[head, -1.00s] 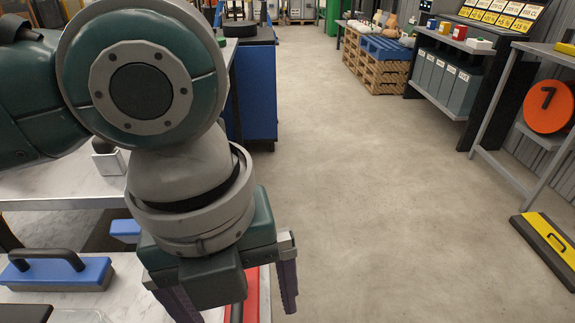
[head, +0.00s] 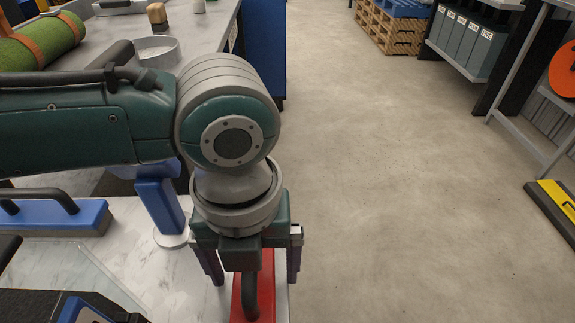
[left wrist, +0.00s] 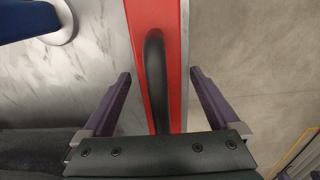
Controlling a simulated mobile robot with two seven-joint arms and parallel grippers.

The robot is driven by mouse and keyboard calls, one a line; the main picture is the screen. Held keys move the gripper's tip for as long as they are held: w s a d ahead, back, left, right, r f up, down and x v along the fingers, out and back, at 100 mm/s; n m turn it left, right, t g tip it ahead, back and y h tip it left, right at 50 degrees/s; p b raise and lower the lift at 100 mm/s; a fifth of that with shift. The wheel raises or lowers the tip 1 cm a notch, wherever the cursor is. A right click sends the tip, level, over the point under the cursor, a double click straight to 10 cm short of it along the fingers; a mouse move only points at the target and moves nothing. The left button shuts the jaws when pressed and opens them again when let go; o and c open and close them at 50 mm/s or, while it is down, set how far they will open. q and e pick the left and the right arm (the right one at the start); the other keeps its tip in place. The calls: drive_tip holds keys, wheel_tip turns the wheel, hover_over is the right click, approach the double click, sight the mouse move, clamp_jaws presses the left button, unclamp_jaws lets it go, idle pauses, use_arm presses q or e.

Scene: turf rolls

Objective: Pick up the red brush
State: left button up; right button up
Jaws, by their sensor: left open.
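The red brush (head: 266,290) lies at the right edge of the marble-look worktop, with a dark curved handle (head: 250,302) on top. My left gripper (head: 253,275) is above it, pointing down, with its fingers open on either side. In the left wrist view the red brush (left wrist: 178,70) runs lengthwise up the picture. Its black handle (left wrist: 156,75) passes between the two purple fingers (left wrist: 160,85), which look apart from it. Part of the brush is hidden behind the gripper in the head view. My right gripper is not in view.
A blue brush (head: 55,217) with a dark handle lies on the worktop at left. A blue upright piece on a round white base (head: 172,238) stands left of the gripper. A green turf roll (head: 45,42) and a round grey dish (head: 158,49) are farther back. Open floor lies right.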

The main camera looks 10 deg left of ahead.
use_arm(q)
drive_tip(key=shift+c, duration=0.2)
drive_tip(key=c, duration=1.4)
